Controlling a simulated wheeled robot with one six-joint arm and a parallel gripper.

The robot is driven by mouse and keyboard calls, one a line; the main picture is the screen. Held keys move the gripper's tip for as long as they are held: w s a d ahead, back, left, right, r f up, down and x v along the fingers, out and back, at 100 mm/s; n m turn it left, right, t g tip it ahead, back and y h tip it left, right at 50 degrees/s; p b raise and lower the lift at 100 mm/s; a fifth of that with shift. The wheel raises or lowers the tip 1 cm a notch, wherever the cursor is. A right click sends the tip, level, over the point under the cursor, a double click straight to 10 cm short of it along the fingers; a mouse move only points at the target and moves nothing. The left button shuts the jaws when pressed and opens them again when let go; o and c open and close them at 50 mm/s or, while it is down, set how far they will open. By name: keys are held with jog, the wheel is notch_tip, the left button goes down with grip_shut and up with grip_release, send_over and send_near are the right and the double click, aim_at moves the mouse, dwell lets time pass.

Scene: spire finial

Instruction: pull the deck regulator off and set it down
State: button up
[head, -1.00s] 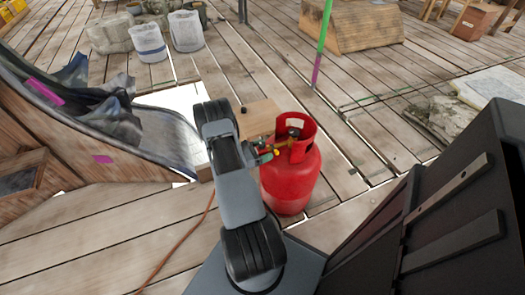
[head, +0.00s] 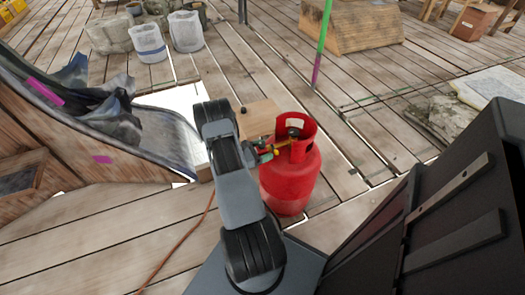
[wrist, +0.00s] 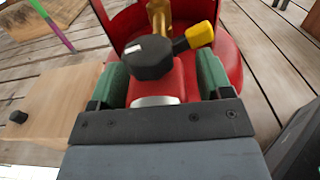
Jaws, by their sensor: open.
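The red gas cylinder (head: 290,182) stands upright on the deck, right of my arm in the head view. Its red collar (wrist: 228,50) curves around the valve in the wrist view. The regulator (wrist: 150,60) shows a dark cap, a yellow part (wrist: 201,35) and brass behind, with a red and silver body nearer me. It sits at the valve inside the collar's opening. My gripper (wrist: 163,80) is open, its green-padded fingers on either side of the regulator's body. I cannot tell whether they touch it. In the head view, my arm partly hides the gripper (head: 265,152).
A pale wooden block (head: 258,118) with a small black knob (head: 243,110) stands beside the cylinder, left of it in the wrist view. A curved dark shell (head: 150,130) lies left of my arm. An orange hose (head: 185,238) crosses the deck. Open planks lie behind the cylinder.

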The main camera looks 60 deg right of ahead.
jog(key=shift+d, duration=0.1)
jog(key=shift+w+r, duration=0.1)
jog(key=c, duration=1.2)
jog(key=shift+w, duration=0.1)
jog(key=shift+v, duration=2.95)
